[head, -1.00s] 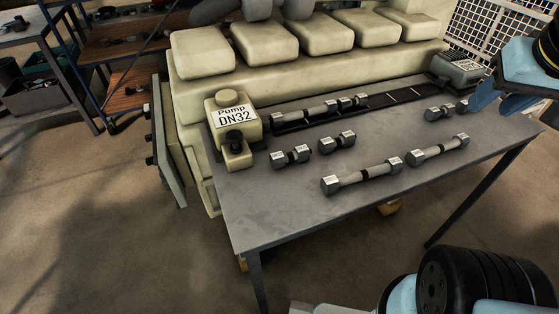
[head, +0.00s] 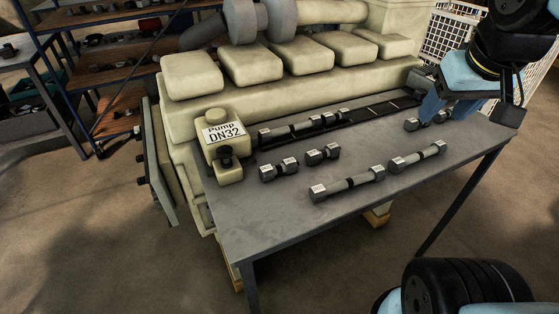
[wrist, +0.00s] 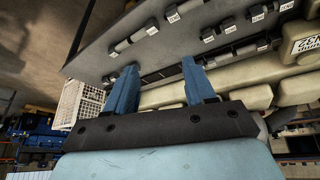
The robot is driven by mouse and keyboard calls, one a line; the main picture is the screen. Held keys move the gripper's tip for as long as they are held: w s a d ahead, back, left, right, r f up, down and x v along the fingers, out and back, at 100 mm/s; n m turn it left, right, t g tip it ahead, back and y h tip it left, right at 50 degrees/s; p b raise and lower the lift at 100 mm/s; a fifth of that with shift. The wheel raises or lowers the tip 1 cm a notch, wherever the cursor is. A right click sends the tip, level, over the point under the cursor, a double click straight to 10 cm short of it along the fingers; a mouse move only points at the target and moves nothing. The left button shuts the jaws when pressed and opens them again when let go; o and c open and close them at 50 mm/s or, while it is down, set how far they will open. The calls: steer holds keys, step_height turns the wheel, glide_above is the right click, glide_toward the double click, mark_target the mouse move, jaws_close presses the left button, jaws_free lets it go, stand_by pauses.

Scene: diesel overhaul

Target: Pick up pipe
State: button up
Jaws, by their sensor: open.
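Several grey pipes with dark hexagonal ends lie on the grey table (head: 265,215). Another short pipe (head: 413,122) lies at the right, partly hidden by my gripper (head: 445,108). My gripper's blue fingers are apart and empty in the wrist view (wrist: 160,75). A short pipe (wrist: 111,77) shows beside the left finger there; I cannot tell whether they touch.
A dark marked strip (head: 370,109) behind the loose pipes bears a longer pipe (head: 290,131) and a short one (head: 335,117). The cream pump block labelled DN32 (head: 222,145) and cream engine (head: 240,90) stand behind. The table's front left is clear.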

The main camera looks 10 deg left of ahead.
steer(key=w+a+f+n+g+h, duration=0.1)
steer(key=w+a+f+n+g, duration=0.1)
steer(key=w+a+n, duration=0.45)
steer(key=n+g+h, duration=0.1)
steer(key=n+h, duration=0.2)
steer(key=n, duration=1.3)
glide_above(278, 167)
steer(key=s+a, duration=0.2)
steer(key=f, duration=1.7)
steer(key=shift+w+d+f, duration=0.1)
steer(key=shift+w+d, duration=0.15)
steer(key=x, duration=0.2)
steer(key=a+x, duration=0.1)
steer(key=x, duration=0.1)
steer(key=shift+w+f, duration=0.2)
steer(key=shift+w+d+f, duration=0.15)
steer(key=shift+d+f, duration=0.15)
steer(key=shift+f, duration=0.3)
